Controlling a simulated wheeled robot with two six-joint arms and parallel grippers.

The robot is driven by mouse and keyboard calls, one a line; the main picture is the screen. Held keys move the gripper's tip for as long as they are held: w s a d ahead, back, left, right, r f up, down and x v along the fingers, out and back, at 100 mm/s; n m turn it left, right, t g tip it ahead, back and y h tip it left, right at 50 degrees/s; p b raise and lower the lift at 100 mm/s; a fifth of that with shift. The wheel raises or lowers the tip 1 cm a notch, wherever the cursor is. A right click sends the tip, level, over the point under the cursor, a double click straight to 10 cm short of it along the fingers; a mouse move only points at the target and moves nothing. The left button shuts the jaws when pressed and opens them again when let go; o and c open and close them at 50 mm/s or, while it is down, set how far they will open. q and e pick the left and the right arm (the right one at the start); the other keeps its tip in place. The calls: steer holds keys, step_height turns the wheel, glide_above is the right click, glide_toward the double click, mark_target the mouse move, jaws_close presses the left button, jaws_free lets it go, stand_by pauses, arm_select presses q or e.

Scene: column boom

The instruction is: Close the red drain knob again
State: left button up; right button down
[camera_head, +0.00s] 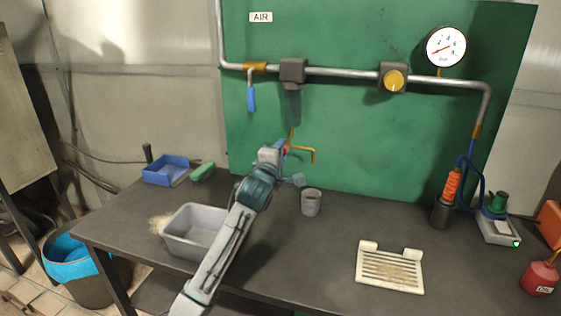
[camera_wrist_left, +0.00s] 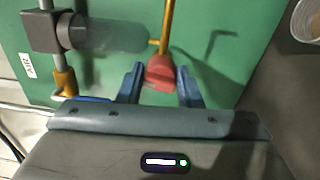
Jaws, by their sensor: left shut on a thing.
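The red drain knob (camera_wrist_left: 161,72) sits at the brass drain tube below the clear filter bowl (camera_wrist_left: 115,36). In the head view only a small bit of red shows at the drain, mostly hidden by my gripper. My left gripper (camera_head: 283,149) reaches up to it from the table side. In the left wrist view the blue fingers of my left gripper (camera_wrist_left: 160,84) stand on either side of the knob, shut on it. The bowl hangs under the grey filter head (camera_head: 292,71) on the green panel. My right gripper is not in view.
A brass outlet pipe (camera_head: 302,150) bends down right of the gripper, above a grey cup (camera_head: 311,202). A grey bin (camera_head: 194,230), a blue tray (camera_head: 166,170) and a slotted cream plate (camera_head: 390,268) are on the table. A blue-handled valve (camera_head: 251,98) hangs left of the filter.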

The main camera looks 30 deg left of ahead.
arm_select(q)
steer(key=shift+f+n, duration=0.3)
steer(key=shift+f, duration=0.05)
steer(key=shift+n+b, duration=0.3)
steer(key=shift+b, duration=0.05)
steer(key=shift+n+b, duration=0.3)
steer(key=shift+n, duration=0.2)
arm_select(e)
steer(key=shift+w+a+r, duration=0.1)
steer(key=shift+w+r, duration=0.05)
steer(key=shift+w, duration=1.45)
arm_select(q)
steer(key=o, duration=0.9)
steer(key=shift+r, duration=0.1)
steer(key=shift+o, duration=0.2)
steer(key=shift+r, duration=0.1)
steer(key=shift+s, duration=0.1)
